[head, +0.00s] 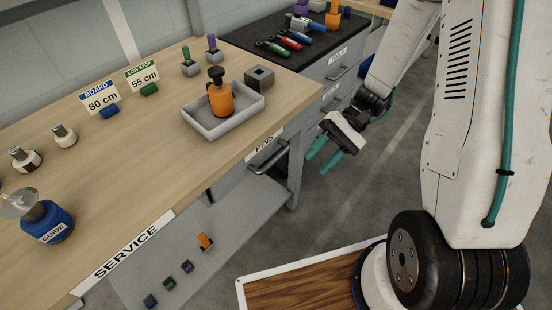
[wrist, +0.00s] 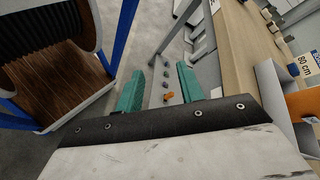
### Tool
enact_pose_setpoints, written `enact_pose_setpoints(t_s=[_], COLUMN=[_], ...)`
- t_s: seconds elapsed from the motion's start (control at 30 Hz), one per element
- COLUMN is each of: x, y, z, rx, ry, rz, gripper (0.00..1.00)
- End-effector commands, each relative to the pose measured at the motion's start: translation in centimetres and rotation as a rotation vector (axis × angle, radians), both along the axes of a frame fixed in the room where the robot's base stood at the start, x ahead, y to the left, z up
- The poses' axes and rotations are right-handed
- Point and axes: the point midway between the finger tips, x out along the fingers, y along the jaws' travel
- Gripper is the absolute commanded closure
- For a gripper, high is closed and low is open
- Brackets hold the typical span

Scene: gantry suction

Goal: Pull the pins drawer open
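The pins drawer (head: 263,145) is set under the front edge of the wooden bench, marked by a PINS label. Its grey bar handle (head: 269,158) sticks out below the label. The drawer front looks flush with the bench, so the drawer appears shut. My gripper (head: 318,160) has teal fingers and hangs over the aisle to the right of the handle, apart from it. In the wrist view my gripper (wrist: 160,70) is open, with an empty gap between the fingers. I cannot make out the handle in the wrist view.
The wooden bench (head: 130,180) carries a grey tray (head: 231,121) with an orange object, and a dark block (head: 260,77). A grey lower shelf (head: 225,205) holds several small coloured pieces. A dark-topped cabinet with drawers (head: 325,75) stands behind. The floor around my gripper is clear.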

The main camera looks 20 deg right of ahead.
Motion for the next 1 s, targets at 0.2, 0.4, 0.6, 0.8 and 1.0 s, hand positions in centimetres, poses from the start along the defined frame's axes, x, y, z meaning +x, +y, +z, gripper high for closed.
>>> enact_pose_setpoints(t_s=[0.2,0.4,0.6,0.8,1.0], x=[3.2,6.4,10.9,11.4,11.7], y=[0.8,1.0,0.4,0.7,3.3], z=[-6.7,-11.6,-12.2,-12.0,-12.4], rx=[0.219,0.342,0.387,0.402,0.403], ry=[-0.044,-0.2,-0.494,-0.609,-0.611], rz=[-0.188,-0.357,-0.443,-0.423,-0.416], gripper=[0.62,0.62,0.62,0.62,0.62])
